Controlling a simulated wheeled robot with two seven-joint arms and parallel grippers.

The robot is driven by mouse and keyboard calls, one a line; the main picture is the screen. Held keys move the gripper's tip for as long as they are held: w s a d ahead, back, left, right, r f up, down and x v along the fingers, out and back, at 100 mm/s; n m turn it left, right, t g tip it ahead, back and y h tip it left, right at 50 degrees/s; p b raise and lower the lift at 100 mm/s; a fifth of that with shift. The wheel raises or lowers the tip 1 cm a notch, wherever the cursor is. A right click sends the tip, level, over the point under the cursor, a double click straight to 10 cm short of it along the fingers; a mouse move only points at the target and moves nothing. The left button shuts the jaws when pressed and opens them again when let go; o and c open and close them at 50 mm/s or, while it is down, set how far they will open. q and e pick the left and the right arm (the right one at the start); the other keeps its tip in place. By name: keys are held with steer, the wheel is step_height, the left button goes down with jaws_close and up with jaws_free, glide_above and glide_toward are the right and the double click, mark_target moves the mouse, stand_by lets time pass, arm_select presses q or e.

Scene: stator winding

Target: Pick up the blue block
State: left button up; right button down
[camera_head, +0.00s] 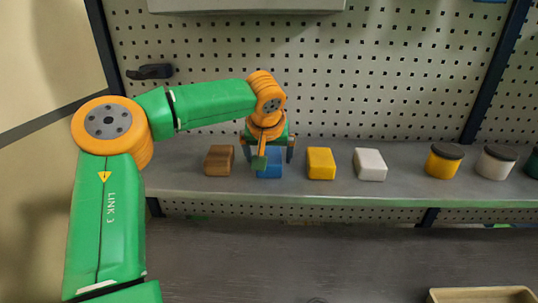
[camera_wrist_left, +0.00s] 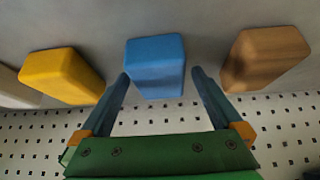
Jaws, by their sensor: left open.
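The blue block (camera_head: 268,171) sits on the grey shelf, partly hidden behind my left gripper in the head view. In the left wrist view the blue block (camera_wrist_left: 156,66) lies ahead, between the lines of the two fingers. My left gripper (camera_head: 270,158) is open and empty. Its fingertips (camera_wrist_left: 161,75) reach to about the near edge of the block, one on each side; I cannot tell whether they touch it. My right gripper is not in view.
A brown block (camera_head: 219,160) stands left of the blue one, and a yellow block (camera_head: 320,163) stands right of it. A white block (camera_head: 370,164) and several jars stand farther right on the shelf (camera_head: 400,190). A perforated panel (camera_head: 380,80) rises behind. A wooden tray (camera_head: 482,296) is at lower right.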

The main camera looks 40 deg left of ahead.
arm_select(q)
steer(key=shift+w+a+f, duration=0.4)
steer(key=shift+w+f, duration=0.05)
steer(key=shift+w, duration=0.1)
steer(key=shift+c, duration=0.6)
steer(key=shift+s+d+r, duration=0.15)
steer(key=shift+s, duration=0.1)
steer(key=c, duration=1.4)
steer(key=shift+o, duration=0.2)
steer(key=shift+w, duration=0.1)
